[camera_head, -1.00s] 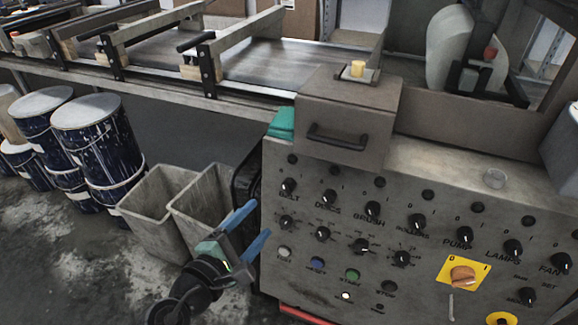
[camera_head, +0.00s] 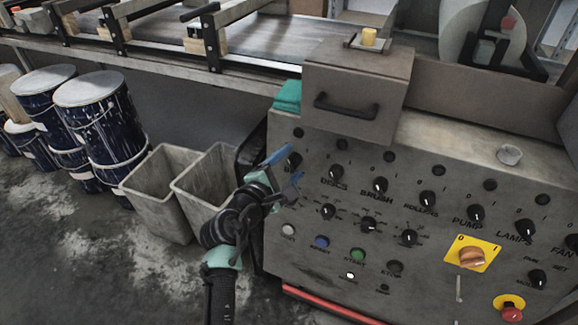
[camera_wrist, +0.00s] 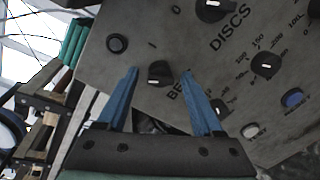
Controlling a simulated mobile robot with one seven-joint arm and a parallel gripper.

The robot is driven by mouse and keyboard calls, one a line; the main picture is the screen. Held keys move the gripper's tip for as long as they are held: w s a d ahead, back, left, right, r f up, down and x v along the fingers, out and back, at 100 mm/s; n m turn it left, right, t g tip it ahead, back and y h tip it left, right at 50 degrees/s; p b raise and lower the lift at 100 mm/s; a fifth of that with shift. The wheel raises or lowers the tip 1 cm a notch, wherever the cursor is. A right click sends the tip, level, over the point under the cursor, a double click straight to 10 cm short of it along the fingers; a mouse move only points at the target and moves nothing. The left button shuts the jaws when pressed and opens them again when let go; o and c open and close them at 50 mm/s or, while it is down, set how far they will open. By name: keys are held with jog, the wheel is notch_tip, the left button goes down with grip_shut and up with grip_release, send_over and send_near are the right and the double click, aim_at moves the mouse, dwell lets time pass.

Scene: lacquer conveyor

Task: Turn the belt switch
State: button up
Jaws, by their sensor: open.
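The belt switch is a black rotary knob (camera_wrist: 160,73) with a pale pointer line, above a label of which "BE" shows. In the wrist view it appears between the tips of my blue fingers. My gripper (camera_head: 290,164) is open and empty, at the upper left of the grey control panel (camera_head: 420,160). The head view shows the fingers in front of the belt knob, which they largely hide. I cannot tell whether they touch the knob or stop just short of it.
The discs knob (camera_head: 337,172) and brush knob (camera_head: 381,184) sit to the right. A yellow plate with an orange switch (camera_head: 472,257) and a red emergency button (camera_head: 511,312) are lower right. Grey bins (camera_head: 163,190) and blue drums (camera_head: 100,125) stand left.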

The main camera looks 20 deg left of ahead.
grip_shut()
dwell(0.3)
jog(key=shift+m, duration=0.3)
jog(key=m+b, duration=0.1)
jog(key=m, duration=0.4)
jog(key=shift+y, duration=0.3)
jog(key=m+b, duration=0.1)
jog(key=m, duration=0.4)
jog(key=shift+d+r+m, duration=0.1)
jog(key=shift+r+m, duration=0.05)
jog(key=shift+m, duration=0.15)
dwell(0.3)
grip_release()
